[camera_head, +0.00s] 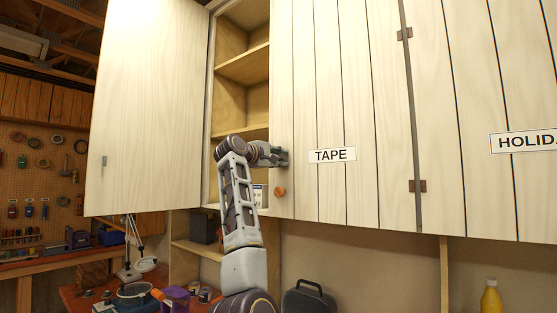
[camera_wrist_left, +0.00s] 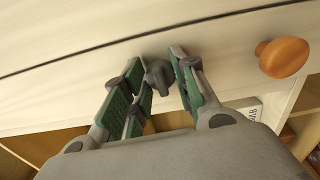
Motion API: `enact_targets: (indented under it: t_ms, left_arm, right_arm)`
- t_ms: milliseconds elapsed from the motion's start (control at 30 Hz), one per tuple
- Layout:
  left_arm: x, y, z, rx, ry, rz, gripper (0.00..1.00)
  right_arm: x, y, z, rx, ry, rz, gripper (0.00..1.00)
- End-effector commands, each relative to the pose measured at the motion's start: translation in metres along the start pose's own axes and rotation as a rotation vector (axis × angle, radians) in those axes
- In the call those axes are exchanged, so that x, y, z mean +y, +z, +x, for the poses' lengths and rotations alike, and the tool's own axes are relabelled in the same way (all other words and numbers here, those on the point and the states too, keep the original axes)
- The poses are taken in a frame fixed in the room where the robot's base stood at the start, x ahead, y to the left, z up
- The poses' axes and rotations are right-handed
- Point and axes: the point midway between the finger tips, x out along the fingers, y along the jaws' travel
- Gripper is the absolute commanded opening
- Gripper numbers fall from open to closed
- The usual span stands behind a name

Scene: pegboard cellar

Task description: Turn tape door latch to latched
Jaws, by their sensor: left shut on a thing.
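The pale plank tape door (camera_head: 345,195) carries a white TAPE label (camera_head: 332,155) and lies closed in the cabinet front, as far as I can tell. The small dark grey tape door latch (camera_wrist_left: 158,76) is on this door in the left wrist view. My left gripper (camera_head: 283,157) is at the door's left edge. The gripper hides the latch in the head view. Whether the latch is latched cannot be told. My right gripper is not in view.
A round orange knob (camera_head: 280,191) is on the tape door just below my gripper. To the left are open shelves (camera_head: 242,66) and a swung-open door (camera_head: 150,110). A holiday-labelled door (camera_head: 500,90) is at right. A cluttered bench (camera_head: 75,296) stands below left.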

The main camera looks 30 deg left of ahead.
Motion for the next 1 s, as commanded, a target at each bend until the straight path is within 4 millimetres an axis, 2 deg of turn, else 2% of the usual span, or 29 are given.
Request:
enact_targets:
  t_ms: [233,633,667,800,833,1000]
  left_arm:
    - [-0.0012,0.0003,0.0005,-0.002,-0.002,0.067,0.04]
    - [-0.0016,0.0007,0.0008,-0.002,-0.003,0.075,0.04]
    - [-0.0016,0.0007,0.0008,-0.002,-0.003,0.075,0.29]
    - [-0.0014,0.0006,0.0007,-0.002,-0.003,0.075,0.47]
    - [-0.0013,0.0005,0.0006,-0.002,-0.003,0.075,0.50]
    - [-0.0009,0.0003,0.0003,-0.001,-0.002,0.074,0.50]
  right_arm:
    - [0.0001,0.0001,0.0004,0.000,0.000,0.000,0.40]
    - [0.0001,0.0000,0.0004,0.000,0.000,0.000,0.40]
    - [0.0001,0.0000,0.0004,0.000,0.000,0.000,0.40]
    - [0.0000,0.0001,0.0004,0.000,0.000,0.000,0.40]
    - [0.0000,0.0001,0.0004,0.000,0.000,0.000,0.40]
    - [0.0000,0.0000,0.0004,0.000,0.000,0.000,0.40]
